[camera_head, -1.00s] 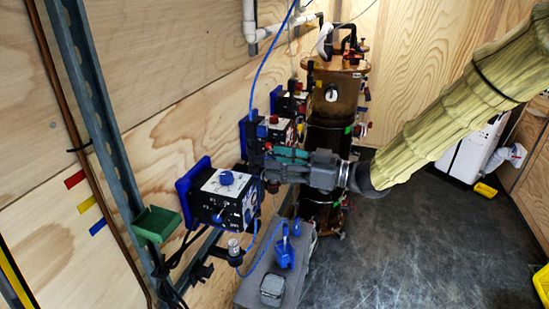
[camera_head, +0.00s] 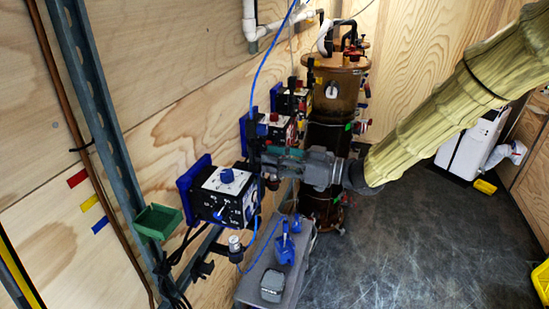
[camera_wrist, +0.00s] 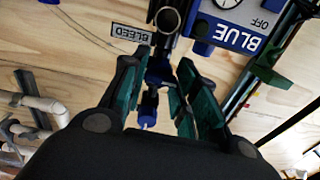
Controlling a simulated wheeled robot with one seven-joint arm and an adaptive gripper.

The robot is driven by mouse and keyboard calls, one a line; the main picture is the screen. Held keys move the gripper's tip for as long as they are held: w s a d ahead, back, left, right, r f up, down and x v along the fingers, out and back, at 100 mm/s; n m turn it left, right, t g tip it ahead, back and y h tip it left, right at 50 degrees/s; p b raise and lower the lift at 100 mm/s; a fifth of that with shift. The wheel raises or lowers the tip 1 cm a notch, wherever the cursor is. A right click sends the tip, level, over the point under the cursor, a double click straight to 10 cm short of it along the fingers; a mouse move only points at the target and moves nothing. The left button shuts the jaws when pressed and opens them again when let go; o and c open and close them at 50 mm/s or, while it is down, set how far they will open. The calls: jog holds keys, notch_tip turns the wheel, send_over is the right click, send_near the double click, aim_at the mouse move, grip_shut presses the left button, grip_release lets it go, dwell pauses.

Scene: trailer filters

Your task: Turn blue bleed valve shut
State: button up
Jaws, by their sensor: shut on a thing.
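My gripper (camera_head: 262,160) reaches in from the right behind the blue-framed control box. In the wrist view, its green-padded fingers (camera_wrist: 158,88) stand on both sides of the blue bleed valve (camera_wrist: 159,70) and are shut on it. A "BLEED" label (camera_wrist: 131,33) sits beside the valve, at the upper left. A blue plate marked "BLUE" and "OFF" (camera_wrist: 229,38) is at the upper right. In the head view my gripper and the box hide the valve. The valve's exact angle is hard to tell.
The near control box (camera_head: 225,195) with a blue knob is mounted on the plywood wall, close to my gripper. More boxes (camera_head: 272,128) and a brown cylinder (camera_head: 335,95) stand behind. A grey bench (camera_head: 252,290) lies below. The floor (camera_head: 430,240) at right is mostly clear.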

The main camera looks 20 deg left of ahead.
jog(key=m+p, duration=0.2)
jog(key=shift+w+m, duration=0.1)
jog(key=shift+m, duration=0.2)
jog(key=o, duration=1)
jog(key=shift+o, duration=0.2)
jog(key=d, duration=1.2)
jog(key=shift+s, duration=0.2)
